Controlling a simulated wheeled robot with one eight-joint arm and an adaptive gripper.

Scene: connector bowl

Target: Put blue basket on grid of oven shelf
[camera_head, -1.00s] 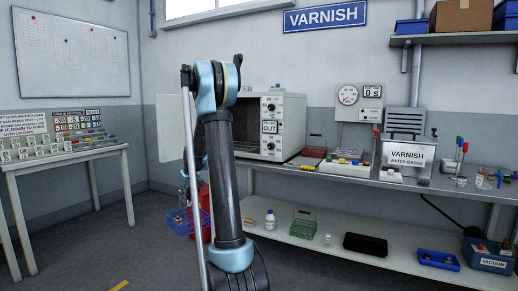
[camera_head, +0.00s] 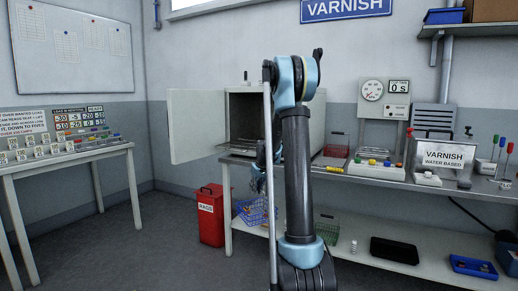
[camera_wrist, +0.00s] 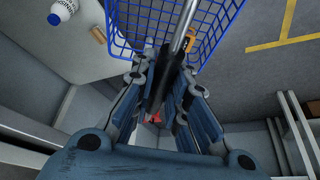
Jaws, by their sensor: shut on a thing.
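The blue basket (camera_head: 246,212), of open wire mesh, hangs below bench-top height in front of the bench. It fills the top of the wrist view (camera_wrist: 124,45), with an orange item (camera_wrist: 190,42) showing through its mesh. My gripper (camera_wrist: 165,92) is shut on the basket's grey rod-like handle (camera_wrist: 182,28). In the head view my arm partly hides the gripper and basket. The oven (camera_head: 317,110) stands on the bench with its door (camera_head: 197,127) swung open to the left.
A red rags bin (camera_head: 211,222) stands on the floor left of the bench. A red basket (camera_head: 329,161) and a tray with coloured parts (camera_head: 376,170) lie right of the oven. A green basket (camera_head: 327,229) is on the lower shelf. Floor at left is clear.

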